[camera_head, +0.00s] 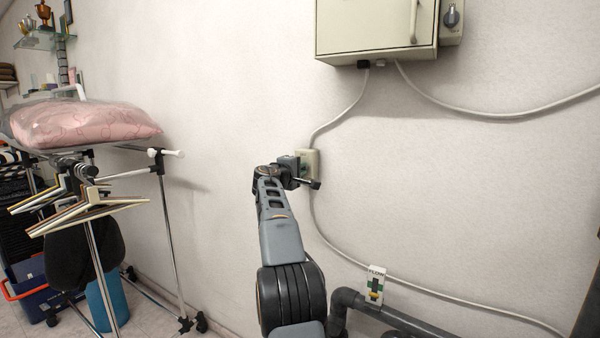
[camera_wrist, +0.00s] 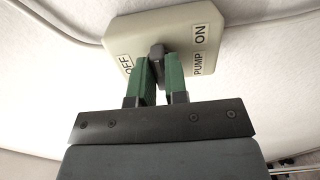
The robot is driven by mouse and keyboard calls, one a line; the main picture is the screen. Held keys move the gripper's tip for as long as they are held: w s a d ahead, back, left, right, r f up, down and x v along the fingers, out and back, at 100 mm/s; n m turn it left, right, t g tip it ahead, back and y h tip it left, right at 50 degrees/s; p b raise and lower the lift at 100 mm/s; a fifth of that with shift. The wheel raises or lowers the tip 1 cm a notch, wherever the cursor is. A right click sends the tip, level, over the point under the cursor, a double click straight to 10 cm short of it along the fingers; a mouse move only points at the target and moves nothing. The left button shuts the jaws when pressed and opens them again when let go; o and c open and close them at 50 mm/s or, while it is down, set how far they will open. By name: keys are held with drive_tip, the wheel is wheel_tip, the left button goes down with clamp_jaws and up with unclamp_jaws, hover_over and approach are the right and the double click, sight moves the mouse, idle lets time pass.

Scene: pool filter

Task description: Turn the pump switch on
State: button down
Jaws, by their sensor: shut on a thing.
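The pump switch is a cream plate (camera_head: 314,158) on the white wall, below the wall cabinet. In the wrist view the plate (camera_wrist: 150,22) carries an OFF label at left and PUMP and ON labels at right. A dark grey lever (camera_wrist: 157,50) stands out from the middle of the plate. My gripper (camera_wrist: 159,72) has its two green fingers on either side of the lever and is shut on it. In the head view my gripper (camera_head: 303,168) is at the plate and hides much of it. I cannot tell exactly which way the lever is tilted.
A cream cabinet (camera_head: 377,28) with a dark knob (camera_head: 452,18) beside it hangs above. Grey cables run along the wall. A clothes rack (camera_head: 165,220) stands at left.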

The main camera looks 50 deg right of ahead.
idle(0.5)
drive_tip(key=c, duration=1.1)
unclamp_jaws()
drive_tip(key=shift+c, duration=0.2)
drive_tip(key=shift+a, duration=0.1)
drive_tip(key=b+v, duration=0.3)
drive_tip(key=v, duration=1)
drive_tip(key=shift+a, duration=0.35)
